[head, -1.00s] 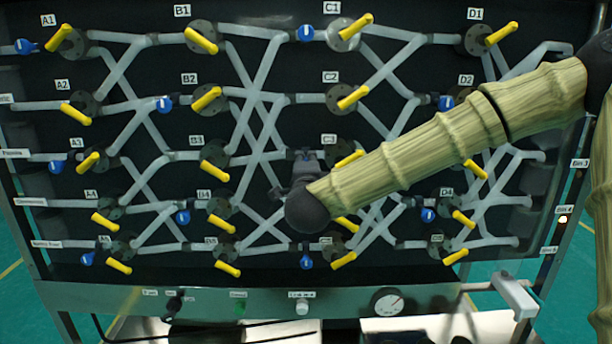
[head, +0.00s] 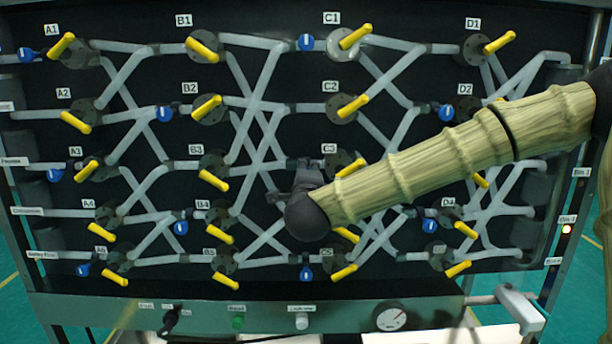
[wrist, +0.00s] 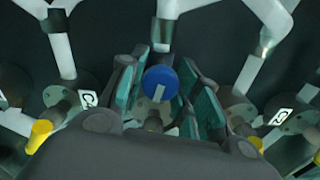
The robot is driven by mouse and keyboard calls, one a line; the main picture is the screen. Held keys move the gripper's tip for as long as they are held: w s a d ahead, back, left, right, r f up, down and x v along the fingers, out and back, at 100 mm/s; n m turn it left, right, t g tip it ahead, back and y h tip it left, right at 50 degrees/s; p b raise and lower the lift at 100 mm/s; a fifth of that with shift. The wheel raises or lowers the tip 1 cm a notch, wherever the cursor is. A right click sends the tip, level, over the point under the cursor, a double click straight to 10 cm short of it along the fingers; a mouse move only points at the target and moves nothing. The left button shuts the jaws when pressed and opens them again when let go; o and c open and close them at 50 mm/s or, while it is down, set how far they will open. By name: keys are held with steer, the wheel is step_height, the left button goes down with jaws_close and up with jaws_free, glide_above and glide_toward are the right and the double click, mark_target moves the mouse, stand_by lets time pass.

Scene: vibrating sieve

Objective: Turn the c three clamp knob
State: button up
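A blue round knob (wrist: 158,84) with a pale grey bar across its face shows at the middle of the wrist view. I take it as the C3 clamp knob. My gripper (wrist: 163,92) has its teal-padded fingers on either side of the knob, with dark gaps visible between. It looks open and around the knob; contact is not visible. In the head view my gripper (head: 308,168) is just left of the C3 label (head: 329,148) and hides the knob there.
The dark panel carries pale pipes and yellow handles, including C2 (head: 352,106) and C3 (head: 350,168). Other blue knobs stand by C1 (head: 306,42) and C5 (head: 306,274). My arm crosses the panel's right side. A gauge (head: 391,317) sits below.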

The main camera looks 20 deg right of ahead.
steer(key=shift+o, duration=1.4)
steer(key=v, duration=1.2)
